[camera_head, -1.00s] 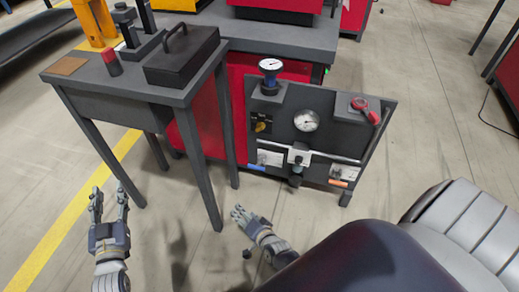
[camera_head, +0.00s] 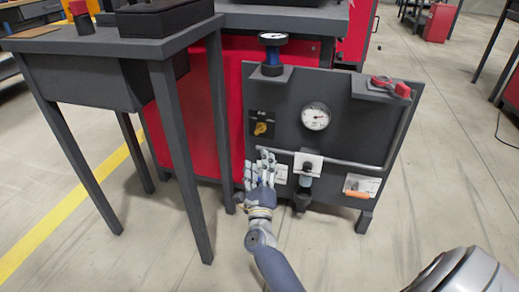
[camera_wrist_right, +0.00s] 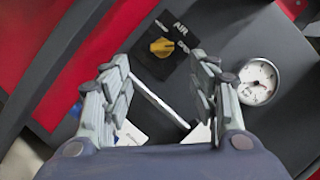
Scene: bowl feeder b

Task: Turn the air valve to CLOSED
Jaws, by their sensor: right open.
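The air valve is a yellow knob (camera_head: 261,128) on a black plate at the upper left of the dark grey panel (camera_head: 345,125). In the right wrist view the knob (camera_wrist_right: 163,48) shows at top centre, with "AIR" printed beside it; the position marks are too small to read. My right gripper (camera_head: 261,160) is open and empty, in front of the panel and just below the knob in the head view. In the wrist view its two fingers (camera_wrist_right: 163,72) stand apart with the knob beyond them, not touched. My left gripper is out of view.
A round gauge (camera_head: 315,116) sits right of the valve. A blue-based gauge (camera_head: 272,50) stands above it on a block. A grey pipe (camera_head: 345,162) crosses below. A grey table (camera_head: 165,45) with legs stands close on the left. A red-handled part (camera_head: 392,86) is at upper right.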

